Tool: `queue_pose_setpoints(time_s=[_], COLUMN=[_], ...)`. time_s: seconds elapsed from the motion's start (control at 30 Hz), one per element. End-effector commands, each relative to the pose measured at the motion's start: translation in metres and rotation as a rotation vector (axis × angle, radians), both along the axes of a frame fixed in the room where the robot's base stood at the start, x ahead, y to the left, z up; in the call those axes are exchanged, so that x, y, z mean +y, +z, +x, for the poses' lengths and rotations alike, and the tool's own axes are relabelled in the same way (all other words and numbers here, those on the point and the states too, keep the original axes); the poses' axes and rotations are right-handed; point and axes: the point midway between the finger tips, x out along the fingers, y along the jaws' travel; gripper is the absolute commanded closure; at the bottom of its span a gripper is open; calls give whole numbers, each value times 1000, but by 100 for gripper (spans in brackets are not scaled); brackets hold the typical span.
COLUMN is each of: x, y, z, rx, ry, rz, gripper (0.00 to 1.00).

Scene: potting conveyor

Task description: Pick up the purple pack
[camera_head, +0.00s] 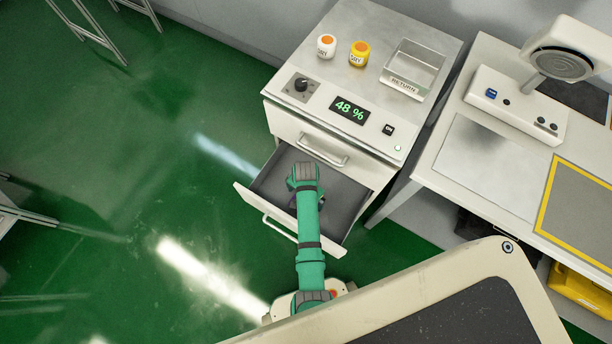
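I cannot make out a purple pack in the head camera view. The cabinet's drawer (349,205) is pulled open, and its grey floor shows bare to the right of my arm. My green arm reaches over the drawer's front. Its end, with my gripper (294,198), is over the drawer, pointing down. The fingers are mostly hidden behind my own arm, so I cannot see whether they are open, shut or holding something. The part of the drawer under the arm is also hidden.
The cabinet top (375,22) bears a white jar (326,46), a yellow jar (360,54) and a clear RETURN tray (405,84). A bench (478,195) with a lamp-like device (560,64) stands right. Green floor lies open at left.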

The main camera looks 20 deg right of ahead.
Motion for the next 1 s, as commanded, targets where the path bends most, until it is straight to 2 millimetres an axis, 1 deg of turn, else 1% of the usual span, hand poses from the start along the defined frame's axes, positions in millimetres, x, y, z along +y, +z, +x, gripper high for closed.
queue_pose_setpoints(time_s=[0.03, 0.1, 0.2, 0.33, 0.53, 0.57, 0.6, 0.67, 0.7, 0.73, 1.0], x=[-1, -1, -2, -2, -2, -2, -2, -2, -2, -2, -2], y=[-8, -18, -29, -36, -36, -36, -36, -36, -36, -36, -35], z=[-2, -2, -1, -2, -2, -2, -2, -2, -2, -2, -2], rx=[3, 2, 0, 0, -1, -1, -1, -1, -1, -1, -1], ry=[-1, -1, -2, -2, -3, -3, -3, -3, -3, -3, -3], rz=[0, 1, 0, 0, -1, -1, -1, -1, -1, -1, 0], gripper=[0, 0, 0, 0, 0, 5, 14, 29, 38, 44, 44])
